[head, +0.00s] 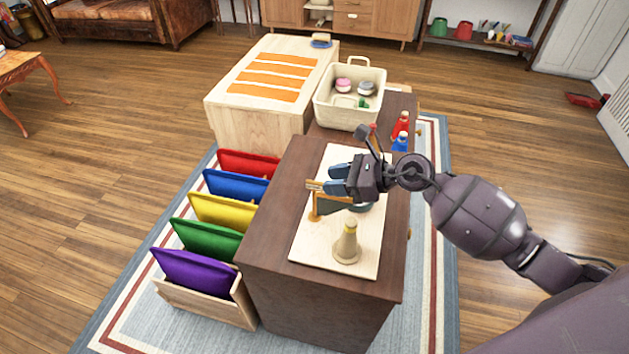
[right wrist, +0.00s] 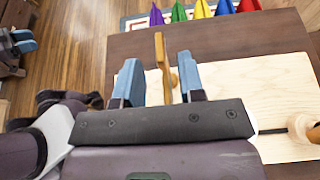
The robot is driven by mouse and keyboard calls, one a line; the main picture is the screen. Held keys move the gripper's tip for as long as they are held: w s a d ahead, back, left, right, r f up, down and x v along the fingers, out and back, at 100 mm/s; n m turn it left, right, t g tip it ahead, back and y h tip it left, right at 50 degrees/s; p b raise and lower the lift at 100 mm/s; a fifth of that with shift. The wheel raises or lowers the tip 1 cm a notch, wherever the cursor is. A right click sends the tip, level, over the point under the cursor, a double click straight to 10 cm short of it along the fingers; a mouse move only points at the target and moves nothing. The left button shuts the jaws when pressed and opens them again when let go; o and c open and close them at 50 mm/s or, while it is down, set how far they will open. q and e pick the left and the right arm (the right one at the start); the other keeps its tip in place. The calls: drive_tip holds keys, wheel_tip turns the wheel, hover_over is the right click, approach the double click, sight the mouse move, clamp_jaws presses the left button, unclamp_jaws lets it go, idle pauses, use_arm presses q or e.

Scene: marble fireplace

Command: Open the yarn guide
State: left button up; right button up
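The yarn guide, a thin orange-brown wooden arm with a small round foot, stands on a pale board (head: 370,262); its post (head: 314,206) shows in the head view. A tan yarn cone (head: 346,246) stands upright nearer me on the board. My right gripper (head: 330,180) is over the board, above and behind the guide. In the right wrist view, its two blue fingers (right wrist: 160,80) are apart, with the wooden arm (right wrist: 160,58) between them and visible gaps on both sides. Part of the guide is hidden by the gripper. Blue fingertips at the left edge look like my left gripper (right wrist: 22,42).
The board lies on a dark brown cabinet (head: 275,225). Red and blue bottles (head: 401,130) stand behind my right gripper. A cream basket (head: 350,112) is at the back. Coloured folders (head: 222,210) stand in a wooden rack on the left.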

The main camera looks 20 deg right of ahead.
sight(317, 182)
drive_tip(key=shift+x, duration=2.5)
clamp_jaws()
